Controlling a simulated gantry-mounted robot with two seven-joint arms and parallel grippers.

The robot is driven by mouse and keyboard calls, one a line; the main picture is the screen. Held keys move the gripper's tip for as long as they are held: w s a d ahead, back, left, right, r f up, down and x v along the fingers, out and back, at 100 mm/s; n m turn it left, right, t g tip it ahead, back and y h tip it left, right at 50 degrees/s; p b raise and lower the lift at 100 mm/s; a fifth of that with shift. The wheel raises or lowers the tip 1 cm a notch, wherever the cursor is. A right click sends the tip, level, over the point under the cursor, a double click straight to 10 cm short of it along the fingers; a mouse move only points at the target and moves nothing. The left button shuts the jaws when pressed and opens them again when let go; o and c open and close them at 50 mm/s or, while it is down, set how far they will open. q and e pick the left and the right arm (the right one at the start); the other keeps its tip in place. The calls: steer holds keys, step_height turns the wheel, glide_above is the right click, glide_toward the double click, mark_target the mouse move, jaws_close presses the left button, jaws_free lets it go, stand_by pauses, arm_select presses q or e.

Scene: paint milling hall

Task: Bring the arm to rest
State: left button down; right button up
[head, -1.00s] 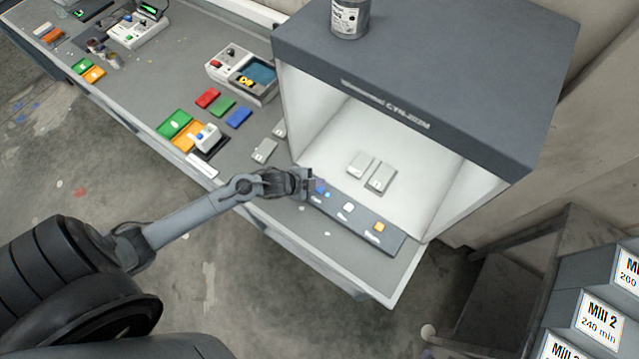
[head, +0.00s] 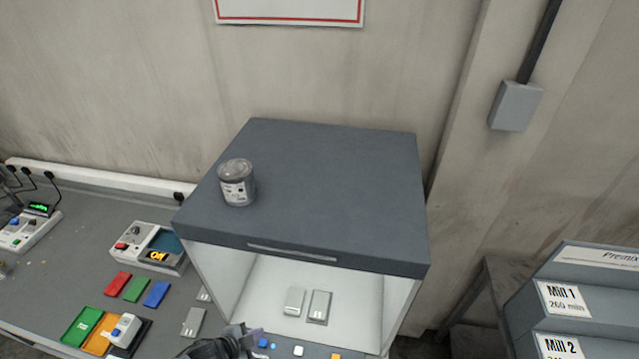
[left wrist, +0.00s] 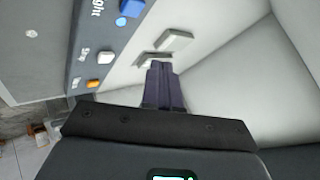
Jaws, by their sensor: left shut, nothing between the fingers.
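My left gripper (head: 250,333) is at the bottom of the head view, at the left end of the booth's front button strip, close to the blue button (head: 263,343). In the left wrist view its dark fingers (left wrist: 160,72) are together with nothing between them. They point toward the booth's pale interior, and two light grey panels (left wrist: 174,40) show just beyond the tips. I cannot tell whether the fingertips touch anything. Most of the left arm is below the head view's edge. My right gripper is in neither view.
The grey booth (head: 330,180) carries a paint can (head: 237,183) on top. White (head: 298,351) and orange (head: 336,356) buttons sit along its strip. Coloured plates (head: 136,289) and a small device (head: 150,248) lie left on the bench. A labelled mill rack (head: 570,300) stands at right.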

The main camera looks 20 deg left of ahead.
arm_select(q)
steer(key=s+d+r+n+p, duration=0.2)
steer(key=s+d+r, duration=0.2)
steer(key=s+d, duration=0.45)
steer(key=s+r+n+g+y, duration=0.2)
steer(key=s+r+n+g, duration=0.3)
steer(key=r, duration=0.8)
steer(key=s+n+p, duration=0.1)
steer(key=s+n, duration=0.2)
steer(key=s, duration=0.1)
steer(key=shift+s+a, duration=0.25)
steer(key=shift+s, duration=0.05)
steer(key=shift+r, duration=0.1)
